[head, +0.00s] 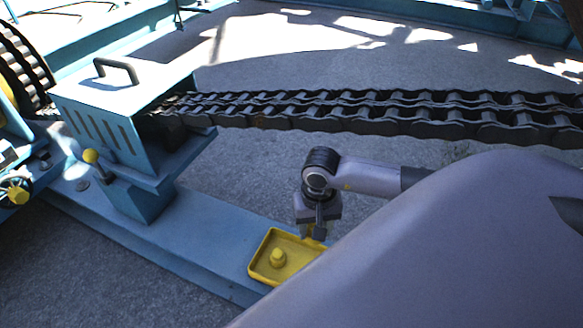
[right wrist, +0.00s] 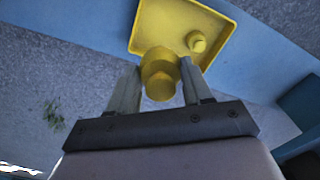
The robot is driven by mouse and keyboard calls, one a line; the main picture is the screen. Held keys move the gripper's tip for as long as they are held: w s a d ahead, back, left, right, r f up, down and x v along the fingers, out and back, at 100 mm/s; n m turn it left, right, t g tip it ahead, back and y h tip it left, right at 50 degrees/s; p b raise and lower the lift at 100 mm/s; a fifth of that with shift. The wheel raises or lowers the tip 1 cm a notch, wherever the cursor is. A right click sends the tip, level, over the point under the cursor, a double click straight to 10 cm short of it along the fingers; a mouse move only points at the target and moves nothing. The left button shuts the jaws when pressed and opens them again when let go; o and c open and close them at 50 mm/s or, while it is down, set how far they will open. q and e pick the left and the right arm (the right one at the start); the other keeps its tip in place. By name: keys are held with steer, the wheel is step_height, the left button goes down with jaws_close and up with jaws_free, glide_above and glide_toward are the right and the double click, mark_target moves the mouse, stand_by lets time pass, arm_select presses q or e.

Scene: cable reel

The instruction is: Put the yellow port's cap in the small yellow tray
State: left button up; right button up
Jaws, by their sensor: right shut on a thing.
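The small yellow tray (head: 254,263) sits on the blue beam, low in the middle of the head view. A short yellow round piece (head: 278,257) stands in it. My right gripper (head: 313,235) points down over the tray's far right part, its fingers shut on a yellow cap. In the right wrist view, the cap (right wrist: 160,75) is between the fingertips. The tray (right wrist: 180,12) is just beyond it, with the standing yellow piece (right wrist: 196,41) to the right of the cap. I cannot tell whether the cap touches the tray. My left gripper is not in view.
A blue box with a handle (head: 115,72) stands on the beam at left, with a yellow-knobbed lever (head: 90,156) beside it. A heavy dark chain (head: 380,115) runs from the box to the right, behind my right gripper. A yellow fitting (head: 18,195) shows at the left edge.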

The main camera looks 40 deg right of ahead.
steer(key=shift+a+f, duration=0.1)
steer(key=shift+f, duration=0.15)
step_height(320, 180, down, 15)
steer(key=b, duration=0.5)
steer(key=shift+b, duration=0.35)
step_height(320, 180, down, 4)
steer(key=shift+f+b, duration=0.25)
steer(key=shift+b, duration=0.75)
steer(key=shift+f, duration=0.1)
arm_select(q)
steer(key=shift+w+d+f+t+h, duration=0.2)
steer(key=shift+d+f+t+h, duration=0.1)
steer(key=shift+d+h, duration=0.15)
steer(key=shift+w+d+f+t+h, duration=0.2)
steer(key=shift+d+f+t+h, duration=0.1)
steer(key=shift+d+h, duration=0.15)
arm_select(e)
steer(key=shift+f, duration=0.15)
steer(key=o, duration=1.3)
steer(key=shift+c, duration=0.2)
